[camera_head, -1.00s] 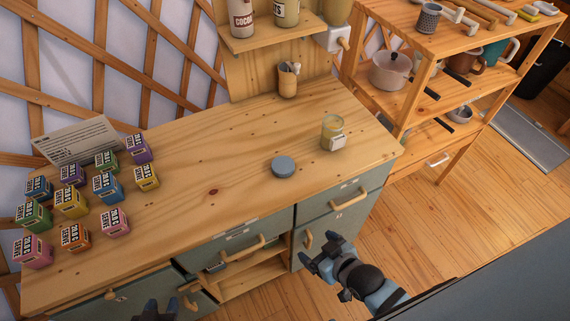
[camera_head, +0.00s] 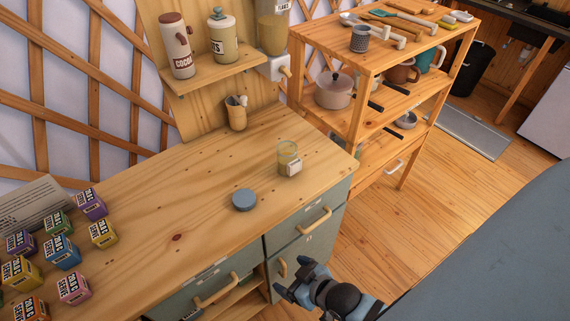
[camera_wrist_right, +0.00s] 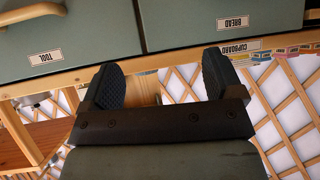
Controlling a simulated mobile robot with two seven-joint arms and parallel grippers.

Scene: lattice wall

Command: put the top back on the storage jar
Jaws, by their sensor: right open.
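The storage jar (camera_head: 288,158) is a small clear jar with yellowish contents and a pale label. It stands upright and without a top near the right end of the wooden counter. A round blue-grey lid (camera_head: 244,199) lies flat on the counter to the left of the jar and nearer the front edge, apart from it. My right gripper (camera_head: 291,281) is in front of the drawers, below counter height, open and empty. In the right wrist view its two dark fingers (camera_wrist_right: 165,88) are spread, with drawer fronts behind them.
The counter (camera_head: 150,220) is clear around the lid and jar. Several coloured boxes (camera_head: 62,252) stand at its left. A cup of utensils (camera_head: 236,113) stands at the back, under a shelf with canisters (camera_head: 222,38). A shelving rack (camera_head: 360,110) stands to the right.

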